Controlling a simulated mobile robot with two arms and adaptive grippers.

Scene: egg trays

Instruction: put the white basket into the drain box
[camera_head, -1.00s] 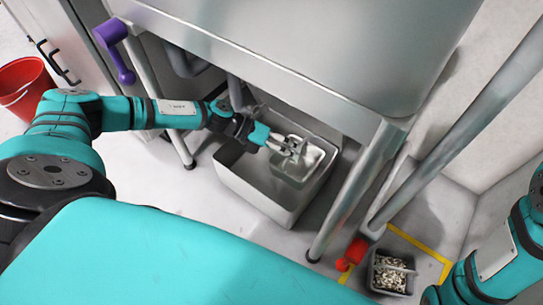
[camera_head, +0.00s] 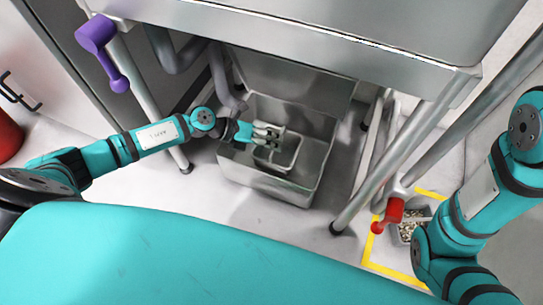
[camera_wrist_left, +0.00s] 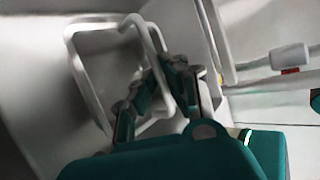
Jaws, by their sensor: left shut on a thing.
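The white basket (camera_head: 292,158) is a small open container with a pale rim, seen within the walls of the grey metal drain box (camera_head: 262,185) under the sink. I cannot tell whether it touches the floor of the box. My left gripper (camera_head: 275,132) reaches in from the left and is shut on the basket's handle. In the left wrist view the basket's white rim (camera_wrist_left: 84,85) and handle show in front of the left gripper (camera_wrist_left: 162,75); the fingers are at the handle. My right arm shows at the right edge, but its gripper is out of view.
The steel sink unit (camera_head: 300,30) overhangs the box, with a leg (camera_head: 400,165) to its right. A red valve handle (camera_head: 390,214) and a small grey bin of pale bits (camera_head: 408,222) stand at the right. A purple handle (camera_head: 98,38) is upper left.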

